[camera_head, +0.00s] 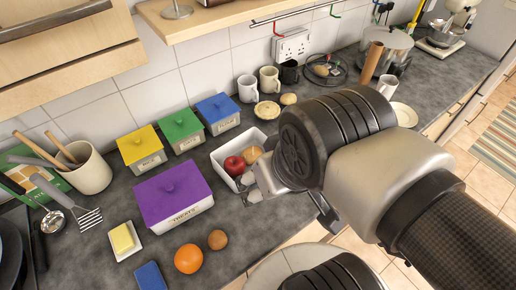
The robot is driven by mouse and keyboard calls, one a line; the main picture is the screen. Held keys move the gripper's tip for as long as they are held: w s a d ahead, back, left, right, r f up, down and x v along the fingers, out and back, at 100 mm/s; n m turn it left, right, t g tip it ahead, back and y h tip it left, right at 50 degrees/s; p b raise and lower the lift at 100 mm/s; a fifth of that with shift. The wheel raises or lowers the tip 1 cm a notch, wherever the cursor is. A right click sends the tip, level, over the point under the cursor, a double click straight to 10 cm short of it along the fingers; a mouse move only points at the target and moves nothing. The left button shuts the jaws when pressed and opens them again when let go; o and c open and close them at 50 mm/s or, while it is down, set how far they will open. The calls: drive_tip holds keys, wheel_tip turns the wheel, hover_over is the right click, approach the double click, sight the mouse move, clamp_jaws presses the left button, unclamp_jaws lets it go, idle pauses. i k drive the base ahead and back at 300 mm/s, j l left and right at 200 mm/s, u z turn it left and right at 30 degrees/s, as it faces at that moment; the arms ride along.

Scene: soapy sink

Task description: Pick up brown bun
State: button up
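A tan-brown bun-like item (254,153) lies beside a red apple (234,165) in a white open box (222,149). Another small tan bun-like item (288,99) lies on the counter by the mugs. A round brown item (217,239) lies on the counter near an orange; I cannot tell which of these is the brown bun. My gripper (258,190) is over the front right part of the white box, close to the apple and the tan-brown item. My wrist hides the right part of the box. I cannot see whether the fingers hold anything.
A purple lidded box (175,197) stands left of the white box. Yellow (142,147), green (181,128) and blue (218,112) lidded boxes stand behind. An orange (188,259) and a butter dish (124,241) are in front. Mugs (247,88) stand along the wall.

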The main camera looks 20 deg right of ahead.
sight(217, 240)
drive_tip(key=u, duration=0.8)
drive_tip(key=k+j+z, duration=0.25)
drive_tip(key=j+z, duration=0.15)
